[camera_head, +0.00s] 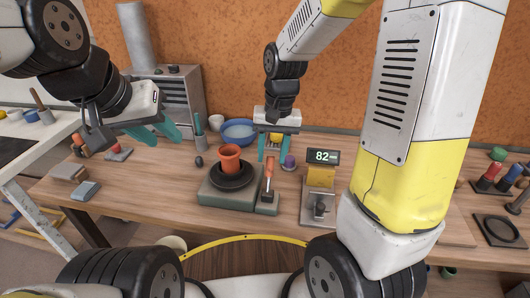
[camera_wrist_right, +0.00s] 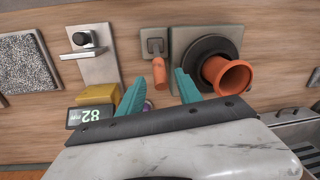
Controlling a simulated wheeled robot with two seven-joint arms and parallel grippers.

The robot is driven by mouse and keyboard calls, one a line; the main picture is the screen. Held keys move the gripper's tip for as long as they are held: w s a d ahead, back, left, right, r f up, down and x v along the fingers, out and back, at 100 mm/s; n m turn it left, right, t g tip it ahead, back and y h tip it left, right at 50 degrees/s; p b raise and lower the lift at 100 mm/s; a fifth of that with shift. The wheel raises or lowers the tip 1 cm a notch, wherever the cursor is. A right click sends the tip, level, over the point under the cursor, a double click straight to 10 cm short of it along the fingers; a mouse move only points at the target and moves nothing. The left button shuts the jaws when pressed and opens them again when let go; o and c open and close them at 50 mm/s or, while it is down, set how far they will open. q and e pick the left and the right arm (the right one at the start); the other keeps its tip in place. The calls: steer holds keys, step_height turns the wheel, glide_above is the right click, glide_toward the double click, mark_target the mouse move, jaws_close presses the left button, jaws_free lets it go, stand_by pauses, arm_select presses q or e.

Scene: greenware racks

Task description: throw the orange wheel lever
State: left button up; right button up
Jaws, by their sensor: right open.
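The orange wheel lever (camera_head: 269,166) stands up from a small grey plate (camera_head: 267,206) at the right side of the wheel. The wheel is a grey base with a black disc (camera_head: 232,182) and an orange pot (camera_head: 230,153) on it. My right gripper (camera_head: 271,154) is open above and behind the lever, teal fingers pointing down. In the right wrist view the lever's orange end (camera_wrist_right: 160,74) shows between the open fingertips of my right gripper (camera_wrist_right: 159,77); I see no contact. My left gripper (camera_head: 166,140) is open and empty, left of the wheel over the table.
A display reading 82 (camera_head: 322,157) and a metal plate with a black knob (camera_head: 318,208) stand right of the lever. A blue bowl (camera_head: 238,131) and a purple-topped item (camera_head: 289,162) are behind. Sponge-like blocks (camera_head: 86,190) lie at the left table edge.

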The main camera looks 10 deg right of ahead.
mark_target(269, 174)
steer(key=shift+a+f, duration=0.2)
steer(key=shift+f, duration=2.15)
steer(key=shift+c, duration=0.3)
jaws_close()
